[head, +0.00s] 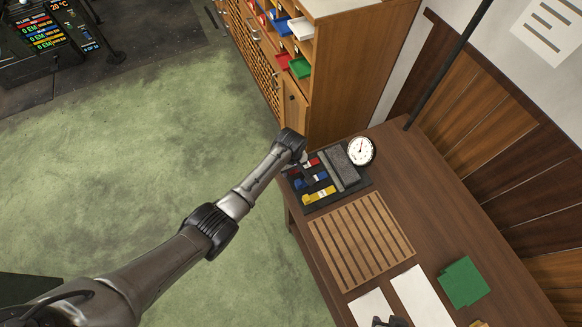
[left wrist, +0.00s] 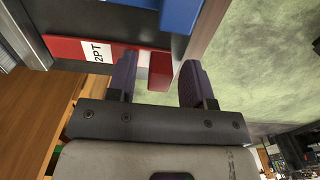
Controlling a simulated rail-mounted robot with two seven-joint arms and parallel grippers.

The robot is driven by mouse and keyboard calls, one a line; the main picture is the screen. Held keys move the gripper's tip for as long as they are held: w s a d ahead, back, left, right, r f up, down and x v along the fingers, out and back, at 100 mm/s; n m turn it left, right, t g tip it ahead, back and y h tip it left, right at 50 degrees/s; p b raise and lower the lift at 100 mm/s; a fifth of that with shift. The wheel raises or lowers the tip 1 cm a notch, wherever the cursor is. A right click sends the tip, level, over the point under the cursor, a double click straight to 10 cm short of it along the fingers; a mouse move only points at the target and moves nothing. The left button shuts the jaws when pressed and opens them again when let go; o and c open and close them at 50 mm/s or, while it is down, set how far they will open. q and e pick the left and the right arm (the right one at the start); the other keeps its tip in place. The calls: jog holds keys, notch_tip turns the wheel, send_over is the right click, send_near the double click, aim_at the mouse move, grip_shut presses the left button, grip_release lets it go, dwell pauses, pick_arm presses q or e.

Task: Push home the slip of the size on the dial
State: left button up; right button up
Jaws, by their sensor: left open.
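The dial (head: 360,151) is a round white gauge at the back of the desk; its reading is too small to make out. Beside it, a dark tray (head: 309,207) holds a red slip (head: 313,162), a blue slip (head: 316,182) and a yellow slip (head: 319,195). My left gripper (head: 299,163) is at the tray's left edge, by the red slip. In the left wrist view, the open fingers (left wrist: 157,82) stand on either side of the red slip's end. Its white label (left wrist: 96,53) reads about "2PT", partly cut off. The blue slip (left wrist: 180,12) lies beyond.
A slatted wooden board (head: 361,240) lies in front of the tray. A wooden cabinet (head: 341,75) stands behind the desk's left end. A dark part, perhaps my right gripper (head: 389,322), shows at the bottom edge.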

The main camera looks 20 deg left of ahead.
pick_arm(q)
jog(key=shift+c, duration=0.2)
grip_shut()
pick_arm(e)
jog(key=shift+d, duration=0.15)
